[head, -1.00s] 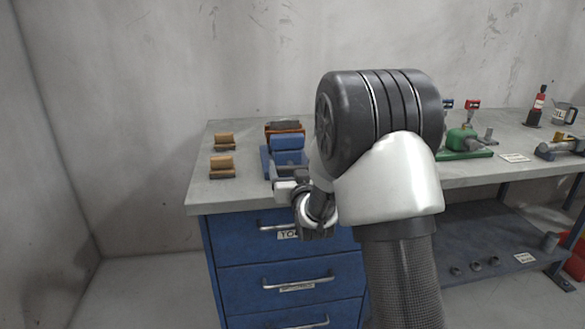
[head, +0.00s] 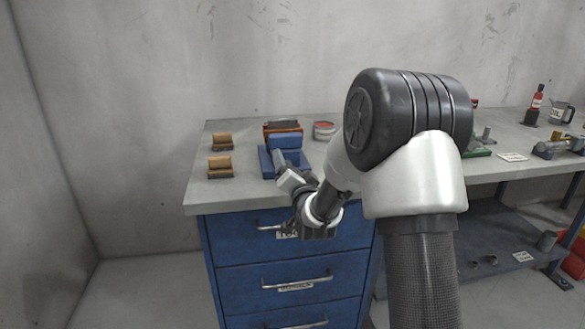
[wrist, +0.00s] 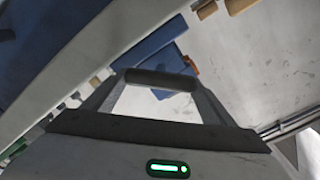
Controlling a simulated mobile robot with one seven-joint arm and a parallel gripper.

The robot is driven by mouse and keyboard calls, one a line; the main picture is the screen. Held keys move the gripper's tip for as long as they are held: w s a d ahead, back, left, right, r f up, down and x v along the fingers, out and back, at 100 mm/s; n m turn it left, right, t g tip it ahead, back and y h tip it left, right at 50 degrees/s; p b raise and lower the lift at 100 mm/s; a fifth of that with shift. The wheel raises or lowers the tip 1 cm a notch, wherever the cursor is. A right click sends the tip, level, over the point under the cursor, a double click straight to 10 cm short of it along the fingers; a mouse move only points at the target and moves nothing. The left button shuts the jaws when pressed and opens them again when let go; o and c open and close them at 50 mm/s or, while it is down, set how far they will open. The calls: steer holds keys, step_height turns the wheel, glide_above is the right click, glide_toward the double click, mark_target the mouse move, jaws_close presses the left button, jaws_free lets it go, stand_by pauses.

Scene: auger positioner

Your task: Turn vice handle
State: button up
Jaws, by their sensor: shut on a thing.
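The blue vice (head: 284,142) stands near the front edge of the grey workbench, left of my arm. In the wrist view the vice (wrist: 150,44) shows just beyond the fingertips. My gripper (wrist: 160,82) is shut on the vice handle (wrist: 160,79), a dark bar lying across between the two fingers. In the head view my gripper (head: 290,182) is at the front of the vice, tilted. The handle is hidden there behind my wrist.
Two wooden blocks (head: 220,166) sit left of the vice. An orange-brown item (head: 283,127) and a red-lidded tin (head: 325,130) stand behind it. Blue drawers with handles (head: 297,284) are below the bench top (head: 240,196). A red bottle (head: 536,104) and a mug (head: 562,113) stand far right.

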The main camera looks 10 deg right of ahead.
steer(key=shift+f+m, duration=0.1)
steer(key=shift+m, duration=0.4)
steer(key=o, duration=1)
steer(key=shift+o, duration=0.2)
